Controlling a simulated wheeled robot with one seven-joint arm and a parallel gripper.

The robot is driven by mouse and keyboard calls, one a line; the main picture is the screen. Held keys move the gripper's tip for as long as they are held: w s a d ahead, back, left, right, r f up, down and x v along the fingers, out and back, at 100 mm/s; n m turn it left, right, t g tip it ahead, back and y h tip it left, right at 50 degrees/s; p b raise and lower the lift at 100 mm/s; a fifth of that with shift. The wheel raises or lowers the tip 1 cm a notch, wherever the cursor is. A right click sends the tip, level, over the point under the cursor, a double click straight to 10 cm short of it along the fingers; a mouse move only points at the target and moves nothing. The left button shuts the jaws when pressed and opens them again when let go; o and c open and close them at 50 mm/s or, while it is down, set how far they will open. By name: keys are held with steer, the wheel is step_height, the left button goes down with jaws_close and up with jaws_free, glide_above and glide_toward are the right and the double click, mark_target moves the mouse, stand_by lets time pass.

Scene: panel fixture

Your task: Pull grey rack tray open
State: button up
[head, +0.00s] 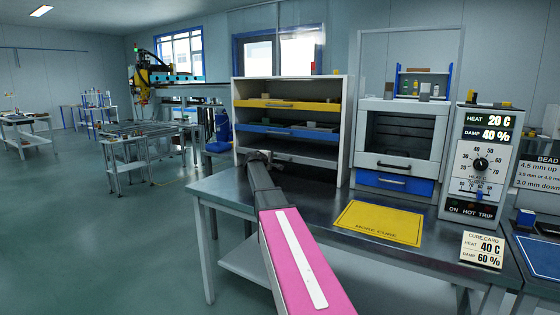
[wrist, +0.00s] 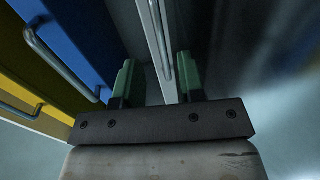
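The grey tray (head: 310,159) is the lowest of the trays in the rack (head: 344,130), below the yellow tray (head: 275,104) and the blue tray (head: 290,131). My gripper (head: 263,156) is at the grey tray's front and hides part of it in the head view. In the wrist view the two green fingertips (wrist: 157,82) are apart, with the grey tray's bar handle (wrist: 160,40) showing in the gap between them. I cannot tell whether the fingers touch the handle. The blue tray (wrist: 75,35) and its handle lie left of the fingers there.
The rack stands on a metal workbench (head: 235,187). To its right are a cabinet (head: 400,163) with a blue drawer, a yellow mat (head: 378,222), a control panel (head: 480,160) and a cure card (head: 482,250). The floor left of the bench is open.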

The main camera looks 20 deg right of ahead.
mark_target(280, 159)
steer(key=x, duration=0.7)
steer(key=shift+w+d, duration=0.25)
steer(key=shift+s, duration=0.1)
jaws_close()
